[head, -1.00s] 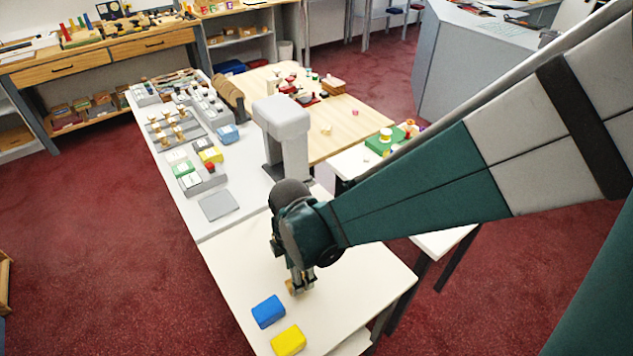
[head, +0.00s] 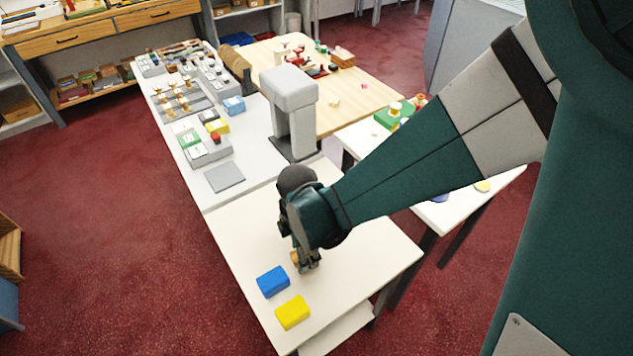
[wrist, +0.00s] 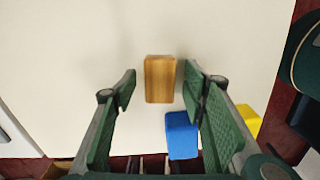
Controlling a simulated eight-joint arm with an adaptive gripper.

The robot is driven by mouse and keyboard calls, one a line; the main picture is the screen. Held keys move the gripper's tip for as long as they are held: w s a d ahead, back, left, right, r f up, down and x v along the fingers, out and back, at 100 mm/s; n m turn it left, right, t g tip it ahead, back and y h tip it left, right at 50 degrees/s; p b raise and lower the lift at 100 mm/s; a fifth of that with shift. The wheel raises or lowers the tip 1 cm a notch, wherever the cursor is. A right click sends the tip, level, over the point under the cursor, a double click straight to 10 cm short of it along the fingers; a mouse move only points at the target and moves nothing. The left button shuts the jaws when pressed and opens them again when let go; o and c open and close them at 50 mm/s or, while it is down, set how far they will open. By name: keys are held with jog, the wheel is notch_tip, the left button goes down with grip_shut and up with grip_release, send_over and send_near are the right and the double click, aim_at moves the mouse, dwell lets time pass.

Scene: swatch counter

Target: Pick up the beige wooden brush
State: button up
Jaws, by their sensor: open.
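A beige-brown wooden block-shaped piece (wrist: 160,80) with visible grain lies on the white table; no bristles show, so I cannot tell for sure that it is the brush. In the head view the wooden piece (head: 295,257) is partly hidden by my gripper (head: 308,266), which points down over it. In the wrist view my open fingers stand on either side of the piece, with a gap on both sides. It is not held.
A blue block (head: 273,282) and a yellow block (head: 293,313) lie close to the gripper on the white table (head: 365,262). A grey stand (head: 290,110) rises behind. A grey-white counter with trays (head: 208,150) and a wooden table (head: 365,97) lie beyond.

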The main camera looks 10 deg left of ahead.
jog(key=shift+f, duration=0.3)
dwell(0.4)
jog(key=c, duration=1)
jog(key=shift+r, duration=0.1)
jog(key=shift+r+p, duration=1.15)
jog(key=shift+r, duration=3.8)
